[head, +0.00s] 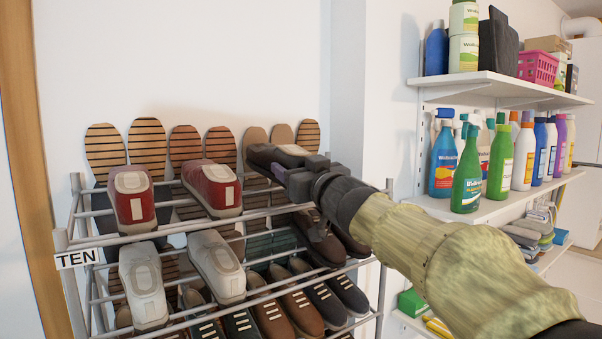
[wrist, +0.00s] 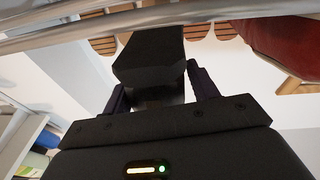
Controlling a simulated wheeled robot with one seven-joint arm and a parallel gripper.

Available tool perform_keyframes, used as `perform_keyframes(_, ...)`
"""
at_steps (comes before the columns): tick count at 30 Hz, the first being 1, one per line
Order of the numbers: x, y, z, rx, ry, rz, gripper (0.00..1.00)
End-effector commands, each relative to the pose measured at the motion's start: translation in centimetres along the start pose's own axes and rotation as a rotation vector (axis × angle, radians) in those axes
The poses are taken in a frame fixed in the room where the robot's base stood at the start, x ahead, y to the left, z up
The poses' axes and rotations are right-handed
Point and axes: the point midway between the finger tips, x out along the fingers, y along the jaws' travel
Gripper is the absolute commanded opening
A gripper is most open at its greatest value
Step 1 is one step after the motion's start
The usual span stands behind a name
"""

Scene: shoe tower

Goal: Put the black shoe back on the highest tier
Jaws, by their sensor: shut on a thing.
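The black shoe (head: 274,154) is at the top tier of the metal shoe rack (head: 60,240), toward its right side, in the head view. My gripper (head: 286,171) reaches it from the right and is shut on it. In the wrist view the dark shoe (wrist: 150,57) sits between the two fingers of my gripper (wrist: 160,88), and the rack's rails pass above it in the picture. Whether the shoe rests on the top rails or is held just above them I cannot tell.
Red shoes (head: 132,199) stand left on the top tier. White shoes (head: 142,284) and several dark and brown shoes fill the tiers below. A brown shoe (head: 318,240) is under my gripper. Wall shelves (head: 495,88) with bottles (head: 467,172) stand at the right, behind my arm.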

Motion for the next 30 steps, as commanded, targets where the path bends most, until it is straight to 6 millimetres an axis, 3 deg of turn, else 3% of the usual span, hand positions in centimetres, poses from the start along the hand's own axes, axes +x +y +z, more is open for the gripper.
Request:
perform_keyframes(5,0.7,-0.2,0.0,-0.001,0.001,0.005,0.27)
perform_keyframes(16,0.4,-0.7,2.9,0.001,0.002,0.001,0.27)
perform_keyframes(30,0.5,-0.8,3.2,0.000,-0.001,0.001,0.27)
